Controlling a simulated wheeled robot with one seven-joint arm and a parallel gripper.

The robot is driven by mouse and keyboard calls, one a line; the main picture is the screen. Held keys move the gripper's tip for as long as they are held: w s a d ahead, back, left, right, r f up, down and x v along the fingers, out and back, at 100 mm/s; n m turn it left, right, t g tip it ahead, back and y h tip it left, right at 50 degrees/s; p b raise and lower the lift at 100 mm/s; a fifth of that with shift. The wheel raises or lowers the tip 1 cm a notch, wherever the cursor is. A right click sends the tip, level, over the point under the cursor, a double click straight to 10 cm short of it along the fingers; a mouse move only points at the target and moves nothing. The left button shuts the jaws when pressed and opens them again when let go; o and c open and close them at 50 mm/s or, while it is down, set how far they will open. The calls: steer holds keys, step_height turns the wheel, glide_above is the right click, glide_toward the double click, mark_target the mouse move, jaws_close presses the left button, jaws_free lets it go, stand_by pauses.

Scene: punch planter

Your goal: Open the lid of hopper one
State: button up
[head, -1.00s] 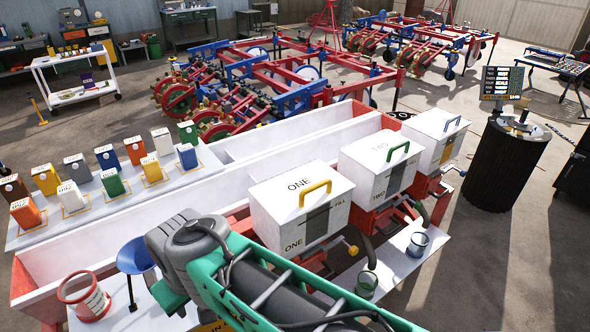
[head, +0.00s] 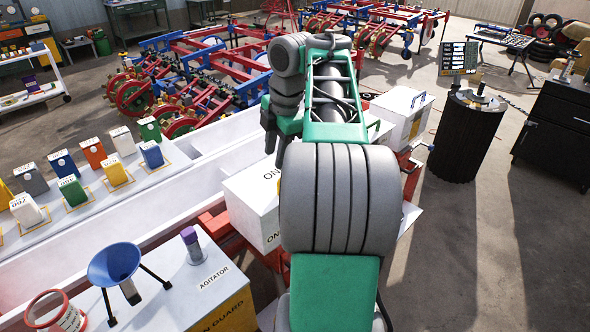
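Hopper one (head: 246,208) is a white box left of my arm in the head view. Only its left part shows, with the start of the word ONE on its top and front. Its lid (head: 247,182) looks shut, lying flat on the box. The yellow lid handle is almost wholly hidden behind my arm. My gripper (head: 274,140) seems to be the dark part hanging above the far side of the lid. Its fingers are too small and covered to tell whether they are open or touch anything.
Hopper two is mostly hidden behind my arm; a third white hopper (head: 402,112) stands beyond it. A blue funnel (head: 114,264) and the agitator box (head: 190,285) are near at left. A black drum table (head: 466,140) stands at right, with clear floor before it.

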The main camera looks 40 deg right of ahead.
steer(key=s+d+n, duration=0.2)
steer(key=d, duration=0.3)
steer(key=shift+h, duration=0.3)
steer(key=b+x, duration=0.6)
steer(key=x, duration=0.1)
steer(key=shift+d+f, duration=0.1)
steer(key=shift+f, duration=0.1)
jaws_close()
stand_by(0.5)
